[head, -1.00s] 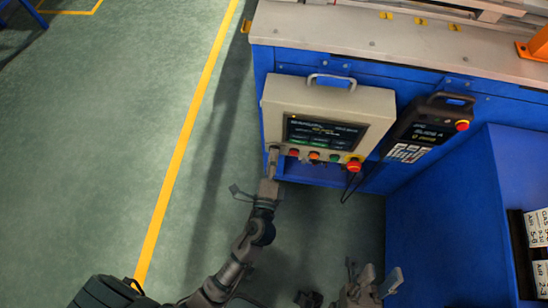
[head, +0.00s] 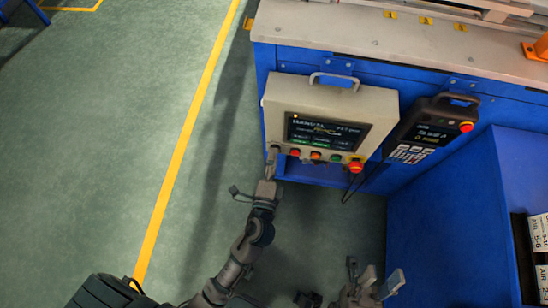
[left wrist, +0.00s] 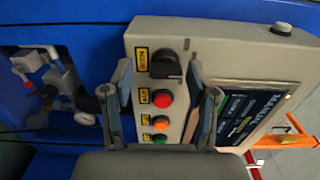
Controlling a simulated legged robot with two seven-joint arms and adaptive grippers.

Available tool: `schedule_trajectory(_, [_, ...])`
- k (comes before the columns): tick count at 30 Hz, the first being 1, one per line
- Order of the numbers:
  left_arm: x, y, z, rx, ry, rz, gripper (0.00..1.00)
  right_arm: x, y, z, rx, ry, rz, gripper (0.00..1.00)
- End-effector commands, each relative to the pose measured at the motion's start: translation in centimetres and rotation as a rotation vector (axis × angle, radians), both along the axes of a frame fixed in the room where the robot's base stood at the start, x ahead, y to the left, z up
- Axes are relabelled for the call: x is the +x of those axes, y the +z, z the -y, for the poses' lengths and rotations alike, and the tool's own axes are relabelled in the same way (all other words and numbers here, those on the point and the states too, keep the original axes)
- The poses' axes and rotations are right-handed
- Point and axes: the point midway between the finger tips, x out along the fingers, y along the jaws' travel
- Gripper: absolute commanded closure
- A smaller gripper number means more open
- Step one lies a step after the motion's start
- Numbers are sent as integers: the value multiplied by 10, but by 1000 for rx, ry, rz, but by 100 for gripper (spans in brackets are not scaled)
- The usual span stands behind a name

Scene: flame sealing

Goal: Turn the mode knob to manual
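The mode knob (left wrist: 167,66) is black and sits at the end of the button row on the beige control box (head: 385,108). In the left wrist view it lies between my left gripper's (left wrist: 159,70) two separated fingertips, with gaps beside it. In the head view my left gripper (head: 271,168) is at the box's lower left corner and largely hides the knob. The box's screen (left wrist: 243,117) shows large lettering that seems to begin "MANUA". My right gripper (head: 375,283) is low in the head view, fingers apart and empty.
Red (left wrist: 162,100), orange (left wrist: 160,123) and green (left wrist: 159,140) buttons line up beside the knob. A red emergency button (head: 356,166) is at the box's right. A black handheld pendant (head: 430,128) hangs right of it. Green floor (head: 110,130) is clear at left.

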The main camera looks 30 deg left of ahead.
Motion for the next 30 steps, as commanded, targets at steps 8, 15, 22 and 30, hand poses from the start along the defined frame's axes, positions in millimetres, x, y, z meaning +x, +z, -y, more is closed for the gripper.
schedule_trajectory(8, [-1, 3, 2, 1, -3, 6, 40, -2, 1, 0, -6, 2, 0, 60])
schedule_trajectory(15, [-33, 2, 11, 0, -2, 2, 40, -3, 1, 0, -3, 2, 1, 60])
schedule_trajectory(22, [-83, 0, 25, 2, -2, -1, 40, -2, 1, 0, -2, 1, 2, 60])
schedule_trajectory(30, [-112, 1, 33, 1, -2, 2, 40, -2, 1, 0, -3, 1, 1, 60])
